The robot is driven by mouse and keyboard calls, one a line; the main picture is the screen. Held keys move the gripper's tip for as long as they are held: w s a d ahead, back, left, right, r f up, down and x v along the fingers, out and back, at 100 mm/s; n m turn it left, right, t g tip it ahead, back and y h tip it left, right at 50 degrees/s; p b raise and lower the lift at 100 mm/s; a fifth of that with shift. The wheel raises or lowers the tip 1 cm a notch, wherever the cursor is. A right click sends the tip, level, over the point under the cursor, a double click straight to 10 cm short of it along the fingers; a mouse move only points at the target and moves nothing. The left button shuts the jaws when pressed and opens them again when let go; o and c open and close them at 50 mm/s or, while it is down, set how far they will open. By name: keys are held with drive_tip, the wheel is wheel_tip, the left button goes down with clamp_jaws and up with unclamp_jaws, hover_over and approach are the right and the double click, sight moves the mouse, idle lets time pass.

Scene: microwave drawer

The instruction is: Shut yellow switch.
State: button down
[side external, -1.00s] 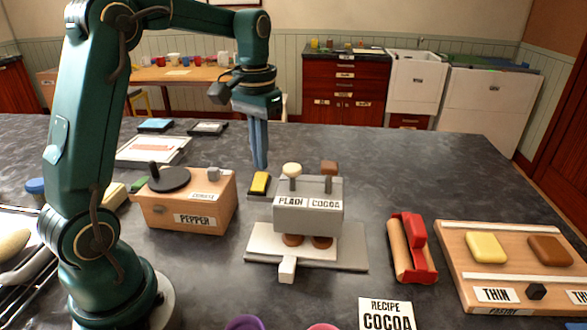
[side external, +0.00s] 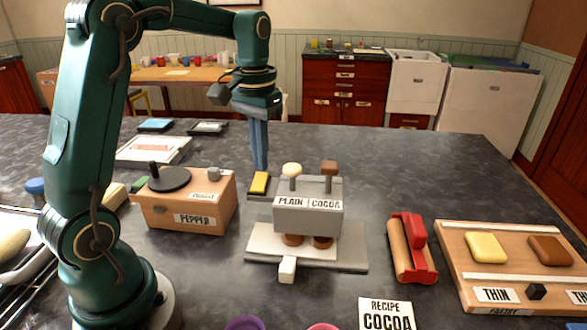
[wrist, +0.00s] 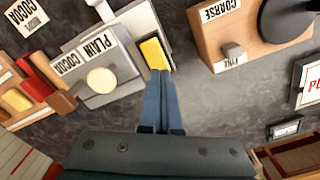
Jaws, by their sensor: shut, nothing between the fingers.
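The yellow switch (side external: 259,183) is a small yellow block on a dark base beside the grey dispenser, at its back left. It also shows in the wrist view (wrist: 155,54), tilted on its base. My gripper (side external: 261,168) points straight down with its blue fingers shut and empty. The fingertips are right at the switch's near edge in the wrist view (wrist: 160,74). I cannot tell whether they touch it.
The grey dispenser (side external: 308,218), labelled PLAIN and COCOA, stands right of the switch. A wooden PEPPER box (side external: 212,195) stands to the left. A red-and-wood roller (side external: 412,248) and a board with a yellow block (side external: 486,247) lie further right.

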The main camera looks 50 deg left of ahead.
sight(261, 175)
drive_tip(key=shift+f, duration=0.9)
idle(0.3)
drive_tip(key=shift+r, duration=3.5)
